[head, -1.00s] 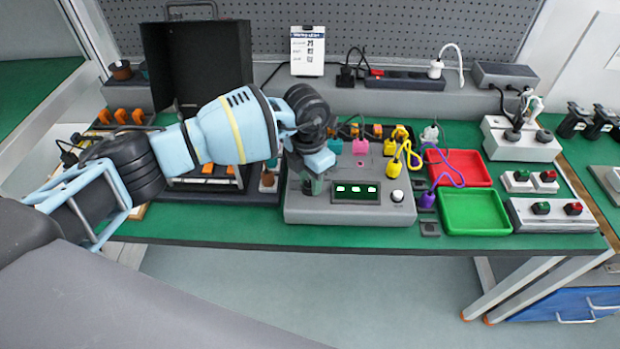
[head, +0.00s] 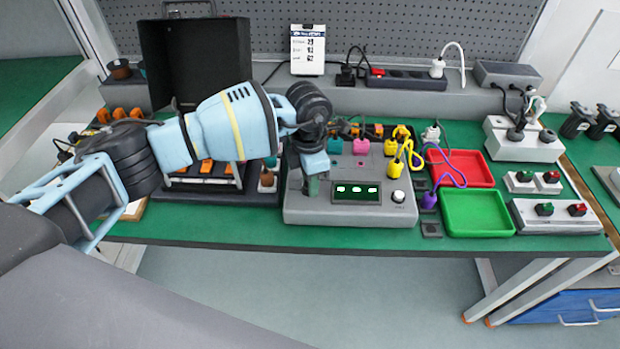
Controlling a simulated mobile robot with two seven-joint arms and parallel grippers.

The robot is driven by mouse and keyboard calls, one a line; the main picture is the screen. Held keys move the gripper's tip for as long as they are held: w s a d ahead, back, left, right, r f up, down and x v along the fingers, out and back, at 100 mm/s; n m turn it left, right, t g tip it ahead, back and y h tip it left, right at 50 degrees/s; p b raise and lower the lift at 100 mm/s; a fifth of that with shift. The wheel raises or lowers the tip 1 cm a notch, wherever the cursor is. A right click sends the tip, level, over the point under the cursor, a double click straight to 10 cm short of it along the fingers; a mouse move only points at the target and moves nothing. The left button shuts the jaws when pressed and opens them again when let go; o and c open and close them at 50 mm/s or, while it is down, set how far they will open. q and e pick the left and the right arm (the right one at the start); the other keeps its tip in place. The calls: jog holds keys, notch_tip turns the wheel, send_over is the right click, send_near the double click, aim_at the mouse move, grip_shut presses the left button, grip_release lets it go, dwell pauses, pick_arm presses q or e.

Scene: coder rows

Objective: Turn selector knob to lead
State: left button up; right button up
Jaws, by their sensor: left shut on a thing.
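A grey tester box (head: 345,213) stands on the green bench top, with a lit green display (head: 357,192) and a round white button (head: 398,196) on its face. My left gripper (head: 311,187) points down onto the left part of the box, beside the display. It is shut on the selector knob, which the fingers mostly hide. I cannot read which setting the knob points to. My right gripper is not in view.
A red tray (head: 466,168) and a green tray (head: 478,212) lie right of the box. Yellow and purple leads lie between. A black open case (head: 197,65) stands at the back left. Switch boxes (head: 545,215) sit at the right. The bench's front edge is clear.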

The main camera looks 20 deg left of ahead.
pick_arm(q)
jog(key=o, duration=1)
jog(key=shift+c, duration=0.2)
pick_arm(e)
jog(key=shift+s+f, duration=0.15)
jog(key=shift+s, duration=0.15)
pick_arm(q)
jog(key=shift+r, duration=0.15)
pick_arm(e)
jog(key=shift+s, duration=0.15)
pick_arm(q)
notch_tip(320, 180, up, 7)
jog(key=shift+w+a+f, duration=0.1)
jog(key=shift+w+f, duration=0.05)
jog(key=shift+f, duration=0.05)
jog(key=shift+r, duration=0.5)
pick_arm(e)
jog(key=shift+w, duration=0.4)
